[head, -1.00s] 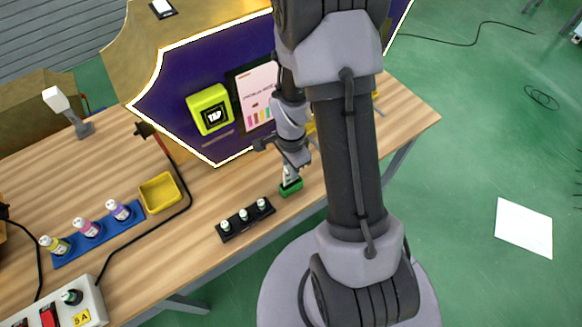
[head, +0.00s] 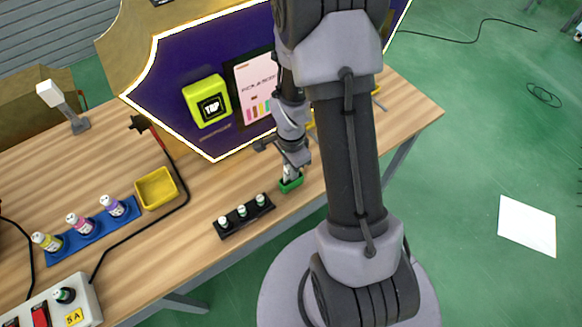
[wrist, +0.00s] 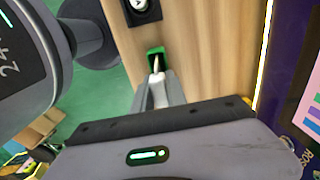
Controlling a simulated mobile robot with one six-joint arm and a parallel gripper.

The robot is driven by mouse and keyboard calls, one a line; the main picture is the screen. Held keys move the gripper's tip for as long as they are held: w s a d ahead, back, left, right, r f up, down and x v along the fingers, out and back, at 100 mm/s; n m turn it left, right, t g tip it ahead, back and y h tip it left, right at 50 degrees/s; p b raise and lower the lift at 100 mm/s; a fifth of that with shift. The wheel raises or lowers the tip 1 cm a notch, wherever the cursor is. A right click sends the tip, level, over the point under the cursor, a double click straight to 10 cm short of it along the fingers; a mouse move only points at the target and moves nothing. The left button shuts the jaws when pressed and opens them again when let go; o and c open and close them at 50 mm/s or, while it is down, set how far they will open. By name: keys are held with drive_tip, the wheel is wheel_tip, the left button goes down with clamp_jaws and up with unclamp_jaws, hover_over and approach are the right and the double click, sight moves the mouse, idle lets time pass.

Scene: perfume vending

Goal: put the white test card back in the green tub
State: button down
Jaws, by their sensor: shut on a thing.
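The small green tub (head: 291,186) stands on the wooden table near its front edge. My gripper (head: 290,173) points down just above it. It is shut on the white test card, a thin pale strip whose lower end (wrist: 156,63) shows between the fingertips in the wrist view. There the card's lower end is at the opening of the green tub (wrist: 154,51) and looks partly inside it. How deep it sits, and whether it touches the bottom, I cannot tell. The fingers (wrist: 157,88) hide the rest of the card.
A black rack (head: 229,228) with white-capped vials stands left of the tub. A yellow bin (head: 143,197) and a blue rack (head: 62,249) of bottles stand farther left. The purple panel (head: 170,117) with a yellow TAP box (head: 195,92) rises close behind my gripper.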

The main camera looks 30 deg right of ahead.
drive_tip(key=shift+f+b, duration=0.35)
drive_tip(key=shift+f, duration=0.15)
drive_tip(key=c, duration=0.6)
unclamp_jaws()
drive_tip(key=shift+r, duration=0.15)
drive_tip(key=shift+r+p, duration=0.7)
drive_tip(key=shift+r, duration=0.2)
drive_tip(key=shift+r+p, duration=2.85)
drive_tip(key=shift+r, duration=1.2)
